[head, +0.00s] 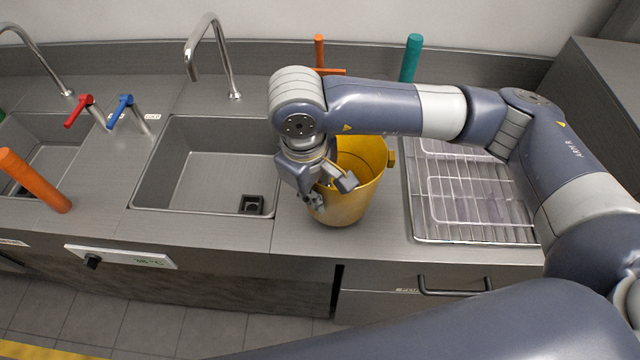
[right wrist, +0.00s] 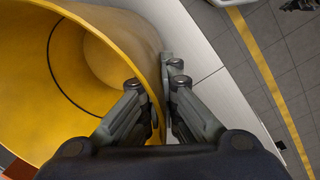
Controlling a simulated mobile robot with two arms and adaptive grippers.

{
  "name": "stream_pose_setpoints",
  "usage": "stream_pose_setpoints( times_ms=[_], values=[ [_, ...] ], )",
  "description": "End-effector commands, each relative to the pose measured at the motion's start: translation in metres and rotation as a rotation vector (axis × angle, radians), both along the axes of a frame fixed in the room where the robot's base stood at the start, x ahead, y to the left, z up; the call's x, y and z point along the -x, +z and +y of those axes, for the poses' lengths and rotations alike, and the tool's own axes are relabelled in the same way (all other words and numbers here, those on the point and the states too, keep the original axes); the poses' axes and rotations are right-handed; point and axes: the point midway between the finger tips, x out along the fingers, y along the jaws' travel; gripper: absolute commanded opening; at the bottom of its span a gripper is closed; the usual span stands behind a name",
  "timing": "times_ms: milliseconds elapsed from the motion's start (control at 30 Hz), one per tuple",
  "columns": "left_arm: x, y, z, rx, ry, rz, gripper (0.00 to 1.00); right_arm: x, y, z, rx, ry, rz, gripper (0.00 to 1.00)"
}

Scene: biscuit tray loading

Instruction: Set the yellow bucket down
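The yellow bucket (head: 347,205) stands upright at the strip of counter between the sink and the wire rack in the head view. I cannot tell whether its base touches the counter. My right gripper (head: 329,190) is at the bucket's left front side. In the right wrist view the bucket (right wrist: 95,55) fills the left, and my right gripper (right wrist: 155,100) has one finger inside the wall and one outside, shut on the rim. My arm hides part of the bucket's top. My left gripper is not in view.
A sink basin (head: 205,178) lies left of the bucket, and a drying rack (head: 470,200) lies right. A tap (head: 222,65), an orange stick (head: 319,50) and a teal stick (head: 411,58) stand behind. The counter's front edge is close to the bucket.

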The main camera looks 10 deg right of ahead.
Motion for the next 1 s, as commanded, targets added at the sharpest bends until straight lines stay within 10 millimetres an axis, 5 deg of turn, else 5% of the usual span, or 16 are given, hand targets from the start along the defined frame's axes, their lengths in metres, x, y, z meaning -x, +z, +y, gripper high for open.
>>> stream_pose_setpoints(
  times_ms=[200,500,967,1000],
  values=[
    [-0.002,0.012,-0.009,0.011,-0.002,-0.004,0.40,-0.021,-0.002,-0.013,-0.001,0.001,0.001,0.00],
    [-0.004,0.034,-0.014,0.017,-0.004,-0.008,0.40,-0.022,-0.031,-0.014,0.000,0.002,0.003,0.00],
    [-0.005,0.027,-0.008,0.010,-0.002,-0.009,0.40,-0.022,-0.042,-0.013,0.000,0.002,-0.001,0.00],
    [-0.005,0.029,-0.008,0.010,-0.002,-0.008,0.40,-0.022,-0.041,-0.013,-0.001,0.002,0.001,0.09]
  ],
)
